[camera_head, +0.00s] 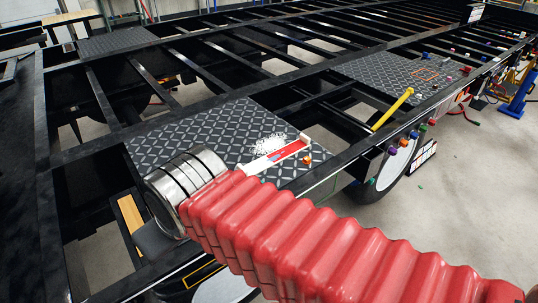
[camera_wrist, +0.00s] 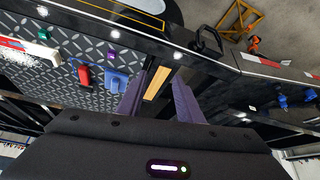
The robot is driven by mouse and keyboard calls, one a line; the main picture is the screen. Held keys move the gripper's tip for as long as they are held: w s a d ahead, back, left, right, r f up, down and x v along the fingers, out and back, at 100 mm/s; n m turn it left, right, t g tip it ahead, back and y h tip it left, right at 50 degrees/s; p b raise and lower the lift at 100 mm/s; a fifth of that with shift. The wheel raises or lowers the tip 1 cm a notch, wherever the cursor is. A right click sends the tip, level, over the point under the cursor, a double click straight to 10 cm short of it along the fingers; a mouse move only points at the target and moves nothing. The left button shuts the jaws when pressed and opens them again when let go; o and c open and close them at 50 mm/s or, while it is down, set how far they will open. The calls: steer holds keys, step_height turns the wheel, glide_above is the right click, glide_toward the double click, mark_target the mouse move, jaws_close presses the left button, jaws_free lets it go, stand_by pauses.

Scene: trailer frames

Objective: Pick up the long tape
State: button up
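A long red-and-white strip (camera_head: 284,153) lies on the near diamond plate, beside white bristle-like material; I cannot tell for sure that it is the long tape. A white-and-red piece (camera_wrist: 28,48) at the left of the wrist view looks like the same thing. My gripper (camera_wrist: 158,100) shows in the wrist view as two purple fingers, apart, with nothing held between them. A light wooden strip (camera_wrist: 157,84) appears beyond the gap. The white-and-red piece is well left of the fingers. In the head view my red sleeved arm hides the fingers.
The near diamond plate (camera_head: 190,135) is bounded by black trailer beams with open gaps. A yellow bar (camera_head: 392,109) lies to its right. In the wrist view, a red object (camera_wrist: 84,76) and a blue object (camera_wrist: 116,79) sit on the plate. Red-and-white striping (camera_wrist: 262,61) runs along an edge.

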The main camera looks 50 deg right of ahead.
steer(key=shift+d, duration=0.1)
steer(key=w+d+f+m, duration=0.1)
steer(key=w+d, duration=0.2)
steer(key=d, duration=0.8)
steer(key=w+d+f+g, duration=0.1)
steer(key=w+d, duration=0.3)
steer(key=d, duration=0.7)
steer(key=w+d+f+m+h, duration=0.1)
steer(key=w+d, duration=0.3)
steer(key=d, duration=0.7)
steer(key=shift+f+m, duration=0.2)
steer(key=shift+m, duration=0.1)
steer(key=shift+w, duration=0.1)
steer(key=shift+x, duration=4.35)
steer(key=shift+d, duration=0.1)
